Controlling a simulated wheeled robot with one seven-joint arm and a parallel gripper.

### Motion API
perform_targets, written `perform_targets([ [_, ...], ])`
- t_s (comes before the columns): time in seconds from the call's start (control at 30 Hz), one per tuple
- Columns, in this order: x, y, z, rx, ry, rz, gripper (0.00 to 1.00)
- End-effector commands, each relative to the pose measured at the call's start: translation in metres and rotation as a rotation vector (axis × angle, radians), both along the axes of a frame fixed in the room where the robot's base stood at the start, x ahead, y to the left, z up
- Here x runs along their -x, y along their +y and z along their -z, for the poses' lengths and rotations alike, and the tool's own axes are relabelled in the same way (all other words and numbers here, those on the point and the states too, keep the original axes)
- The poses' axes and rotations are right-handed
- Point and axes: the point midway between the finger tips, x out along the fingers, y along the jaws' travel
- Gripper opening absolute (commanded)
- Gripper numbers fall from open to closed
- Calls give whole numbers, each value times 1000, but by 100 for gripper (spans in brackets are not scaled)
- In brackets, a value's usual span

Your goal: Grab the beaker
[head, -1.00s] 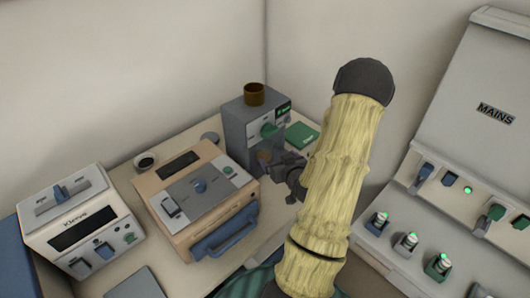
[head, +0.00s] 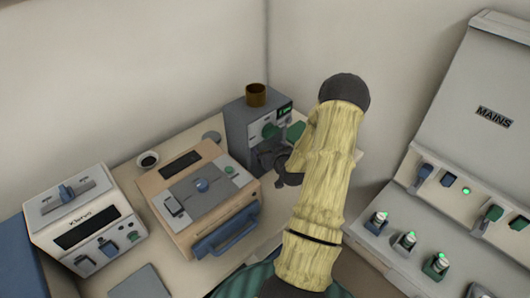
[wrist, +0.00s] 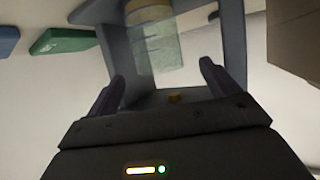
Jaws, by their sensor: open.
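A clear, see-through beaker (wrist: 165,52) shows in the wrist view inside the bay of a grey machine (head: 238,130). A yellowish part shows at its end near the top edge of that view. My gripper (wrist: 162,82) is open, its two dark fingers apart, with the beaker in line between them and further out. I cannot tell whether the fingers reach around it. In the head view my gripper (head: 274,160) is at the front of the grey machine, and it and my arm hide the beaker.
A brown cup (head: 256,97) stands on top of the grey machine. A tan furnace (head: 175,210) with a blue handle is to its left, and a white Kleros unit (head: 75,215) further left. A green block (head: 295,131) lies to its right. A mains panel (head: 440,190) is at the right.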

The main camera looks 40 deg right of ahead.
Motion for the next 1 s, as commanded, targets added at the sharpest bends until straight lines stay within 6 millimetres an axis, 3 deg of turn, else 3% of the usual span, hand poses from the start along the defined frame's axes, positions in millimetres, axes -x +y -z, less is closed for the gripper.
perform_targets([
  [0.4, -47, -12, 20, -1, 0, -4, 87],
  [1.0, -49, -15, 21, 0, 0, -2, 85],
])
